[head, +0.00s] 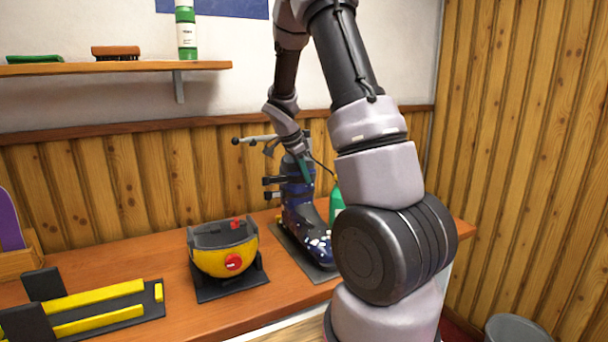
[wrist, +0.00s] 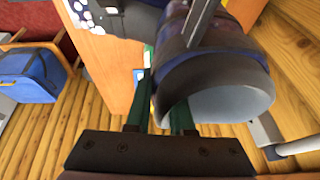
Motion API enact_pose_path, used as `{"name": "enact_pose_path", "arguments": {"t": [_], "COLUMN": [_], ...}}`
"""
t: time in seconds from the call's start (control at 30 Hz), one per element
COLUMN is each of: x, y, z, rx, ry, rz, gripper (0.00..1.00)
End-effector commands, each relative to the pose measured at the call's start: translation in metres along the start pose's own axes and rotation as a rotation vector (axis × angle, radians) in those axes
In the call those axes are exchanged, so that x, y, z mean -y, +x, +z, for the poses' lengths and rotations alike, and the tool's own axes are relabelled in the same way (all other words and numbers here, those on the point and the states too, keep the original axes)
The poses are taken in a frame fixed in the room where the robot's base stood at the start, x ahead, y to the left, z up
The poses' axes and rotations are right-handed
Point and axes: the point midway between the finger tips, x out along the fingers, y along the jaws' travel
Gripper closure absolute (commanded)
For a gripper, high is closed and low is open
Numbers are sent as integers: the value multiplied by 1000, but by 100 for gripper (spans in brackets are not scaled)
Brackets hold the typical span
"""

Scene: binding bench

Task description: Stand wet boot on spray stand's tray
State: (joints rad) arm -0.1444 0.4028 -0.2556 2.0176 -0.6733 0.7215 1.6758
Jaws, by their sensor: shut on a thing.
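The wet boot (head: 299,213) is dark blue with pale specks on its toe and black buckles at the left. It stands upright over a dark flat tray (head: 318,273) on the bench; I cannot tell whether its sole touches. My gripper (head: 305,168) is at the top of the boot, with green fingers shut on its cuff. In the wrist view the fingers (wrist: 163,100) meet the cuff rim, beside the boot's pale opening (wrist: 232,102). My arm hides part of the area right of the boot.
A black-and-yellow fixture (head: 100,312) lies at front left. A green bottle (head: 337,203) stands close behind the boot. A shelf (head: 120,69) hangs above. A bin (head: 518,328) stands at lower right.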

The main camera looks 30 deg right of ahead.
Motion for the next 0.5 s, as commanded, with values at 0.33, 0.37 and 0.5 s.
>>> {"name": "enact_pose_path", "arguments": {"t": [0.33, 0.37, 0.5], "x": [1, 0, 0], "y": [2, 2, 2], "z": [0, 0, 1], "rx": [0, 0, 0], "ry": [1, 1, 1], "rz": [-2, -2, -1], "gripper": [44, 44, 44]}}
